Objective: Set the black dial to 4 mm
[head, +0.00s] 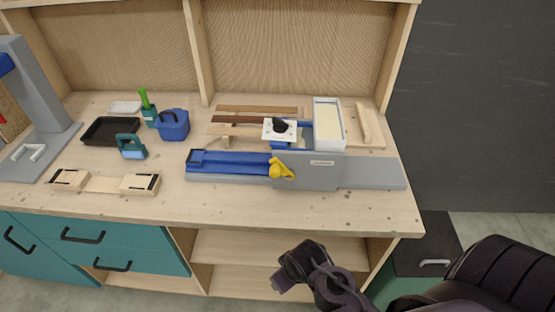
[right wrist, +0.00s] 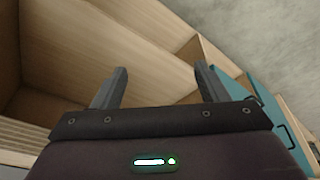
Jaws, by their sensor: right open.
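The black dial (head: 281,126) sits on a white scale plate (head: 270,133) on top of the blue and grey machine (head: 318,174) at the middle right of the workbench. The scale marks are too small to read, so its setting cannot be told. My right gripper (head: 282,284) is in front of the bench, below its front edge and well apart from the dial. In the right wrist view, its two fingers (right wrist: 160,82) are apart with nothing between them. My left gripper is not in view.
A yellow lever (head: 281,169) sticks out at the machine's front. A white box (head: 328,113) stands behind it, with wood strips (head: 257,109) alongside. A blue container (head: 173,125), black tray (head: 110,131) and teal tool (head: 131,147) lie left. Open shelves (head: 285,247) are below the bench top.

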